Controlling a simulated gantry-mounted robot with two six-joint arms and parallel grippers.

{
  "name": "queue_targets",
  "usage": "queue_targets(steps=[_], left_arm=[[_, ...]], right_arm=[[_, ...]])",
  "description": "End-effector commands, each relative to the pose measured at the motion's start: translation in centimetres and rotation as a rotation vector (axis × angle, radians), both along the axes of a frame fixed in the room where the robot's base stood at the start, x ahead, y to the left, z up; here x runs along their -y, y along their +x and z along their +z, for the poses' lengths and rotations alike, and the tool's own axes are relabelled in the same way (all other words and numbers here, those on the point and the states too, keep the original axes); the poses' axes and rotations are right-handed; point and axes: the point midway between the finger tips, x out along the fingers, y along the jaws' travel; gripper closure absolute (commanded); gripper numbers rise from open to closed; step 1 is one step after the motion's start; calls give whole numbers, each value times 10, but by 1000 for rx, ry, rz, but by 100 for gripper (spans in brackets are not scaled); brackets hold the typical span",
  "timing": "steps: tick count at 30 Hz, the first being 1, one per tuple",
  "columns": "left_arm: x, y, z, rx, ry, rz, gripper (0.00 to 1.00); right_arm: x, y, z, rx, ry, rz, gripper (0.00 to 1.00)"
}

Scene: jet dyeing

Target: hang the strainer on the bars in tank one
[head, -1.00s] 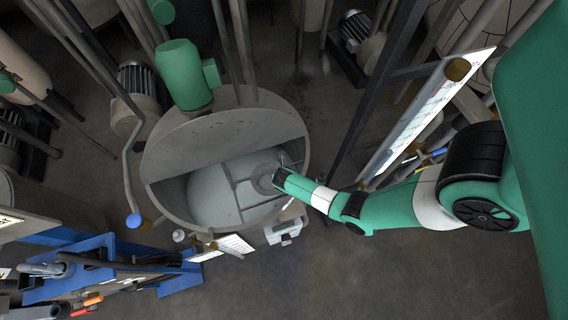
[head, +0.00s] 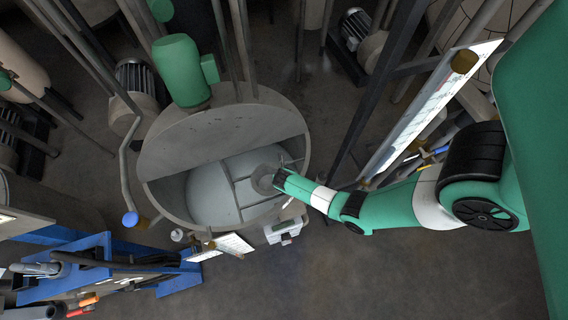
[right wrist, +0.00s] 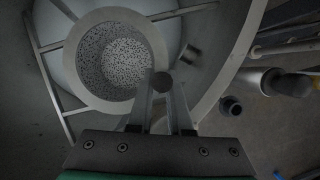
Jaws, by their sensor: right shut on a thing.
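The open tank (head: 275,118) stands in the middle of the head view, with thin bars (head: 235,193) across its opening. The strainer (head: 262,180) is a small grey cup over the right part of the opening, beside the bars. In the right wrist view the strainer (right wrist: 73,62) shows a wide flat rim and a speckled, perforated inside, with bars (right wrist: 182,12) behind it. My right gripper (right wrist: 161,88) is shut on the strainer's near side, with a dark round end between its fingers. I cannot tell whether the strainer touches the bars. My left gripper is not in view.
A half lid with a green motor (head: 182,72) covers the tank's back. A blue cart (head: 105,262) stands at lower left. A small white device (head: 284,229) is by the tank's front rim. Dark posts (head: 365,100) rise at the right. Floor at the lower middle is clear.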

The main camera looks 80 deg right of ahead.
Motion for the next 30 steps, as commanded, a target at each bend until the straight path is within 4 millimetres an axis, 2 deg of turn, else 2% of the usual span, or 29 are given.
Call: queue_targets(steps=[30], left_arm=[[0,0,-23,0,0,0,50]], right_arm=[[0,1,-26,1,-1,0,100]])
